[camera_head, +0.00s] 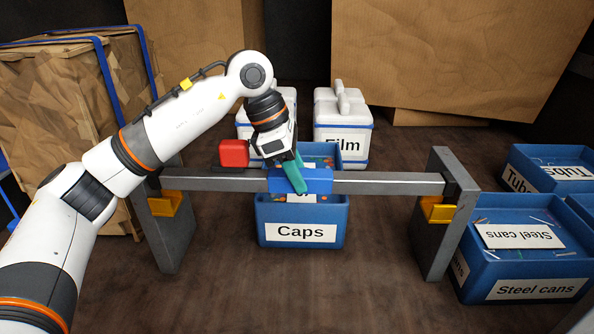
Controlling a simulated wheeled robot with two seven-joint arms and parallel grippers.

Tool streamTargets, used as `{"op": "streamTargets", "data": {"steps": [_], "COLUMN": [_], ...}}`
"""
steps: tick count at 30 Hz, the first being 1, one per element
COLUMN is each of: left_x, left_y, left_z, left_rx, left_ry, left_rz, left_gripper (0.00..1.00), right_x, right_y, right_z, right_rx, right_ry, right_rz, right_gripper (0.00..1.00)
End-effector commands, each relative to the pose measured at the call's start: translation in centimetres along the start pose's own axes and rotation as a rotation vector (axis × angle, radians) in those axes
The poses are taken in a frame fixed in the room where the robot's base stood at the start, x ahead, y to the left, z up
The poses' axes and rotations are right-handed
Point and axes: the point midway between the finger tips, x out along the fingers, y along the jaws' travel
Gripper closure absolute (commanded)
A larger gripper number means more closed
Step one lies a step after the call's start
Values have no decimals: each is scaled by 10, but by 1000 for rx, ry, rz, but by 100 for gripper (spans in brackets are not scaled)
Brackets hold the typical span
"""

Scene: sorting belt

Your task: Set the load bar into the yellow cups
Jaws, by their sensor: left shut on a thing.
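The load bar (385,183) is a long grey bar with a blue block at its middle. It lies nearly level across the view, between two grey uprights. My left gripper (293,178), with teal fingers, is shut on the blue middle block from above. A yellow cup (163,205) is on the left upright and another yellow cup (438,210) is on the right upright. The bar's ends show above the cups, apart from them in the picture. A red block (234,153) shows just above the bar, left of my gripper; whether it is attached is unclear. My right gripper is not in view.
A blue Caps bin (300,233) stands behind and below the bar's middle. White containers, one a Film container (342,143), stand behind it. Blue Steel cans bins (537,289) are at right. Wrapped boxes (60,100) are at left. Brown floor is clear in front.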

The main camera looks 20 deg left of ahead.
Motion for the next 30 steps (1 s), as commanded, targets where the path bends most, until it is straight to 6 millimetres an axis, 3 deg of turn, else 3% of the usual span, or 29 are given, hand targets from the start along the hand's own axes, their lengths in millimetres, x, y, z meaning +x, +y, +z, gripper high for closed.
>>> {"op": "streamTargets", "data": {"steps": [30], "left_x": [22], "left_y": [0], "left_z": [9], "left_rx": [2], "left_ry": [5], "left_rz": [-5], "left_gripper": [100], "right_x": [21], "right_y": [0], "right_z": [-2], "right_rx": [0], "right_ry": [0], "right_rz": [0], "right_gripper": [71]}}
